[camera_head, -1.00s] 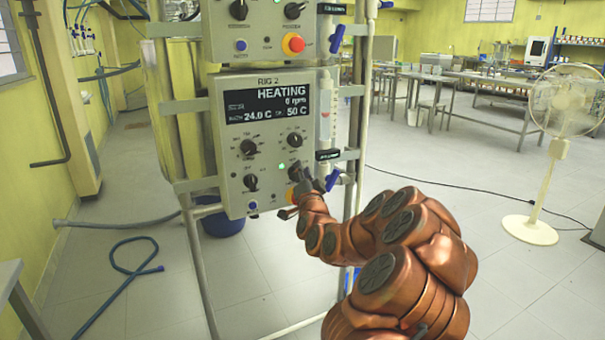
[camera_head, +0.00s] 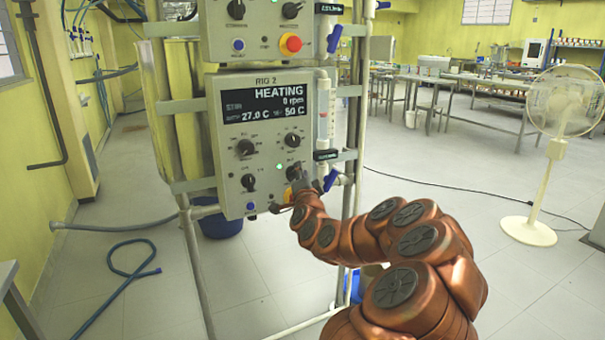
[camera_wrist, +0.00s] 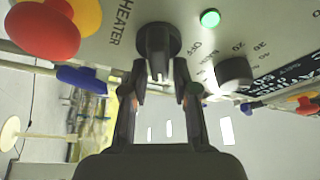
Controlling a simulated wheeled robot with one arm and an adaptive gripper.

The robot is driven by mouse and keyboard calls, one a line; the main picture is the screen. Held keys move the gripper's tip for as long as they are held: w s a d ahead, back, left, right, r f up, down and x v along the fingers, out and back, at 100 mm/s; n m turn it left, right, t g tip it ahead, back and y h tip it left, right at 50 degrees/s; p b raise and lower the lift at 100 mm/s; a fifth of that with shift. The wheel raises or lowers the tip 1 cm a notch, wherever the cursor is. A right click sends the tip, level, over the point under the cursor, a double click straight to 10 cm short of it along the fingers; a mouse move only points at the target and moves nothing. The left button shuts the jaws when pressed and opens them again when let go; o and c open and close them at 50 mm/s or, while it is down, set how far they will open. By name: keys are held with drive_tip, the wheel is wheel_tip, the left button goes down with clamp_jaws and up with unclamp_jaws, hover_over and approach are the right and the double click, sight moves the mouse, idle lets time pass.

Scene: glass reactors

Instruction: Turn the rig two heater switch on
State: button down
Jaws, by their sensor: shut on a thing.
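The rig two control panel (camera_head: 266,140) is a pale box on a metal frame, labelled RIG 2. Its display (camera_head: 264,108) reads HEATING, 0 rpm, 27.0 C and 50 C. The heater switch is a black knob (camera_wrist: 158,52) beside the word HEATER in the wrist view. My gripper (camera_wrist: 158,85) is at this knob, its two fingers on either side of the knob's grip, shut on it. A green lamp (camera_wrist: 210,18) near the knob is lit. In the head view my gripper (camera_head: 298,190) hides most of the knob.
A red and yellow stop button (camera_wrist: 45,30) is close beside the heater knob. A blue valve handle (camera_head: 331,179) sticks out right of the panel. Other black knobs (camera_head: 245,147) are on the panel. A white fan (camera_head: 552,130) stands at right; the floor between is mostly clear.

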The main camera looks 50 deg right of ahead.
drive_tip(key=c, duration=1.2)
unclamp_jaws()
drive_tip(key=shift+w+a+f, duration=0.35)
drive_tip(key=shift+a+f, duration=0.1)
drive_tip(key=shift+a, duration=0.05)
drive_tip(key=shift+o, duration=0.5)
drive_tip(key=shift+s+d+r, duration=0.2)
drive_tip(key=shift+d+r, duration=0.05)
drive_tip(key=shift+d, duration=0.1)
drive_tip(key=shift+r+n, duration=0.1)
drive_tip(key=shift+n, duration=0.2)
